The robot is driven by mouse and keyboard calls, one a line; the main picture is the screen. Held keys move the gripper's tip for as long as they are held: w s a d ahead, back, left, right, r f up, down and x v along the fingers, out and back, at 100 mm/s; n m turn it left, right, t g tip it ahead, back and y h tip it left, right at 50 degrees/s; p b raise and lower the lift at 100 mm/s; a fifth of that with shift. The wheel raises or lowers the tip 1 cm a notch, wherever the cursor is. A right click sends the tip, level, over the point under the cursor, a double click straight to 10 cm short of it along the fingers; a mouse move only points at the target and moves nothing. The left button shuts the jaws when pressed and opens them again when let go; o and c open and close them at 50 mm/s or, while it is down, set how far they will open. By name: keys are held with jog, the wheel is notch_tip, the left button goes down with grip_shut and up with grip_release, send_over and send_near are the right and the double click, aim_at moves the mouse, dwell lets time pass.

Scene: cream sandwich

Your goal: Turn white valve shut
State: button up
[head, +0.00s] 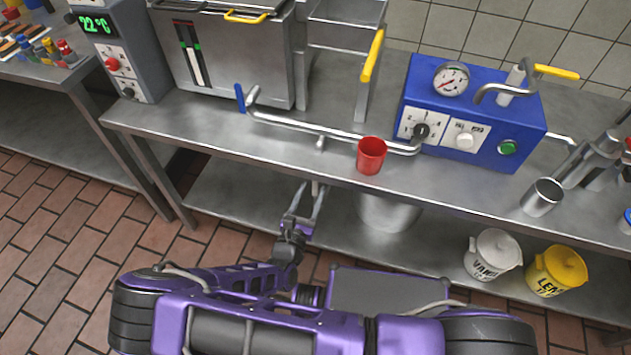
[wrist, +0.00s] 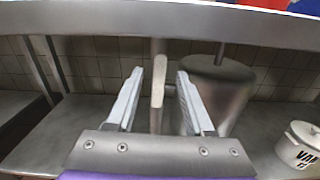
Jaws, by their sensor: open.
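The white valve shows in the wrist view as a pale, off-white lever (wrist: 157,100) hanging upright on a stem below the counter edge. A small pale part of it (head: 315,187) shows under the counter's front edge in the head view. My gripper (head: 310,190) is open below that edge. In the wrist view, my gripper (wrist: 160,74) has one finger on each side of the lever, with visible gaps on both sides.
A steel pot (wrist: 215,90) is just right of the fingers. A red cup (head: 371,156) stands on the counter near a pipe. White (head: 492,255) and yellow (head: 558,271) buckets stand on the lower shelf at right.

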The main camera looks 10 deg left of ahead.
aim_at(316, 195)
jog(key=shift+w+d, duration=0.15)
jog(key=shift+w, duration=0.95)
jog(key=shift+w+d, duration=0.15)
jog(key=shift+w, duration=0.9)
jog(key=shift+c, duration=0.3)
grip_shut()
